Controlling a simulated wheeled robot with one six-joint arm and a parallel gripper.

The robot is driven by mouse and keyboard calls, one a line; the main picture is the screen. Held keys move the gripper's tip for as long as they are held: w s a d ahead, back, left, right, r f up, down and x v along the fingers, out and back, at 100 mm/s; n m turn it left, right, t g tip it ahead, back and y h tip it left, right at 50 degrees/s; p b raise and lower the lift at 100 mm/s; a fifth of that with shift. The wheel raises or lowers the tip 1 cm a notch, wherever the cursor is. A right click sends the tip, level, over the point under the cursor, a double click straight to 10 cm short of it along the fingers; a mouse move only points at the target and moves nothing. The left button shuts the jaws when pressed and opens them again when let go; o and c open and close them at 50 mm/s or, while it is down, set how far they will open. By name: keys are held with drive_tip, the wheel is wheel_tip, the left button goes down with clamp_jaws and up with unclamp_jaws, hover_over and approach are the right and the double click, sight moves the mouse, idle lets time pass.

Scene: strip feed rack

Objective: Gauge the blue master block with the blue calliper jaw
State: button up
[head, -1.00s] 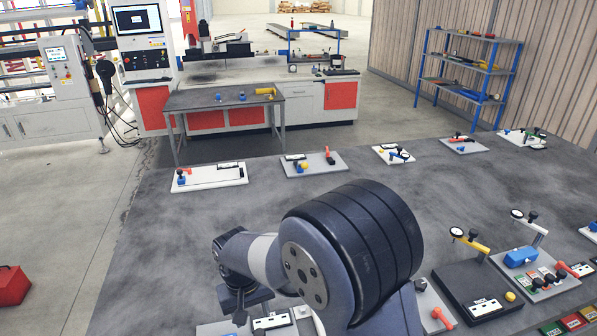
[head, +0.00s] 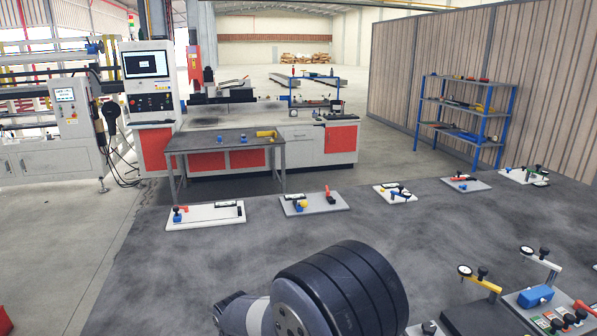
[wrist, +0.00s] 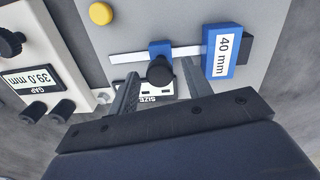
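In the wrist view the blue master block (wrist: 218,58), labelled 40 mm, sits at the right end of a white beam (wrist: 190,51), against a dark block (wrist: 246,51). The blue calliper jaw (wrist: 160,49) is on the beam left of it, with a clear gap between them. A black knob (wrist: 160,73) stands on the jaw. My gripper (wrist: 159,78) is open, one finger on each side of the knob. I cannot tell whether either finger touches it. The head view does not show my gripper or this calliper.
In the wrist view a yellow button (wrist: 101,13) lies up left. A pale fixture (wrist: 45,55) at left has a display reading GAP 39.0 mm. In the head view a gauge stand with a blue part (head: 535,296) is at lower right; the middle table (head: 200,265) is clear.

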drive_tip(key=c, duration=0.8)
drive_tip(key=shift+a, duration=0.4)
drive_tip(key=shift+s+a, duration=0.1)
drive_tip(key=shift+a, duration=0.1)
drive_tip(key=shift+s+a, duration=0.2)
drive_tip(key=shift+a, duration=0.55)
drive_tip(key=shift+s+a, duration=0.15)
drive_tip(key=shift+a, duration=0.6)
idle(1.1)
drive_tip(key=o, duration=0.9)
